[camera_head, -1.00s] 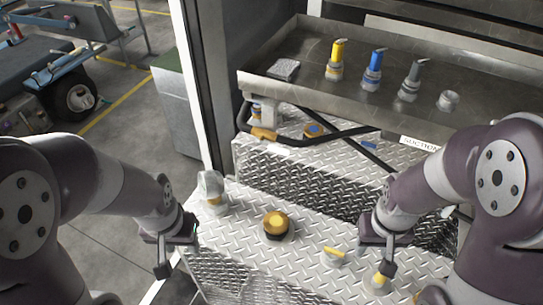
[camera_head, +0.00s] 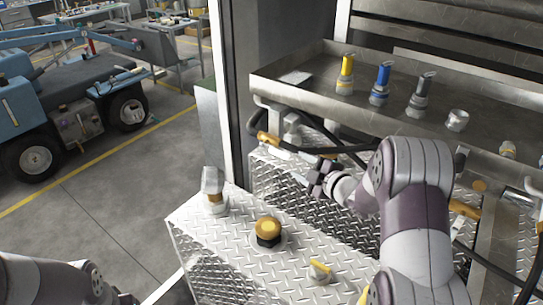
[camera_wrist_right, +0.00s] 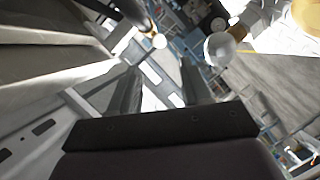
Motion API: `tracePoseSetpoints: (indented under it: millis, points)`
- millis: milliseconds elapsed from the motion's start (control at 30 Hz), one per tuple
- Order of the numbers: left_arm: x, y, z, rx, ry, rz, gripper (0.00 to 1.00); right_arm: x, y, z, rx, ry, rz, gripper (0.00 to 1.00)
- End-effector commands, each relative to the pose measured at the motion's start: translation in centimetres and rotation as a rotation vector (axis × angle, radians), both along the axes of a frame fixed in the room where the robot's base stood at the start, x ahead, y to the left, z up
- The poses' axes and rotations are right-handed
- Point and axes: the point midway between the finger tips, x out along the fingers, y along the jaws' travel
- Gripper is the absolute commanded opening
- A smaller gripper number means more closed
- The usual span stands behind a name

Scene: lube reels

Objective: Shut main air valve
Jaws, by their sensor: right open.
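No readable label marks the main air valve. A fitting with a yellow part (camera_head: 268,138) sits under the left end of the metal tray, next to black hoses. My right gripper (camera_head: 311,178) is open and empty in front of the hoses, to the right of and below that fitting, apart from it. In the right wrist view its two dark fingers (camera_wrist_right: 158,84) stand apart with nothing between them. A pale rounded knob (camera_wrist_right: 220,48) shows beyond them to the right. My left forearm enters at the lower left of the head view; its gripper is out of frame.
The metal tray (camera_head: 390,118) holds yellow (camera_head: 346,75), blue (camera_head: 381,85) and grey (camera_head: 420,95) capped fittings. A yellow-topped knob (camera_head: 268,232), a clear-domed fitting (camera_head: 213,191) and a small yellow-handled valve (camera_head: 319,270) stand on the tread-plate deck (camera_head: 220,235). A post rises at left.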

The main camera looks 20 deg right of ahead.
Motion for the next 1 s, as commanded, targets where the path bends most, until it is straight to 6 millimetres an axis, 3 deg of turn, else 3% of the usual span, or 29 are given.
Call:
tracePoseSetpoints:
  millis: [200,433,600,900,1000]
  points:
    - [0.0,0.0,1.8,0.0,0.0,0.0,0.43,4.9,1.8,-0.9,0.003,0.005,0.0,0.47]
    - [0.0,0.0,2.9,0.0,0.0,0.0,0.43,9.0,3.1,-2.0,0.002,0.005,-0.002,0.47]
    - [0.0,0.0,3.2,0.0,0.0,0.0,0.43,10.3,3.5,-2.4,0.004,0.004,-0.004,0.47]
    - [0.0,0.0,3.1,0.0,0.0,0.0,0.43,10.6,3.6,-2.5,0.004,0.005,-0.005,0.47]
    - [0.0,0.0,3.1,0.0,0.0,0.0,0.43,10.6,3.6,-2.5,0.004,0.005,-0.005,0.15]
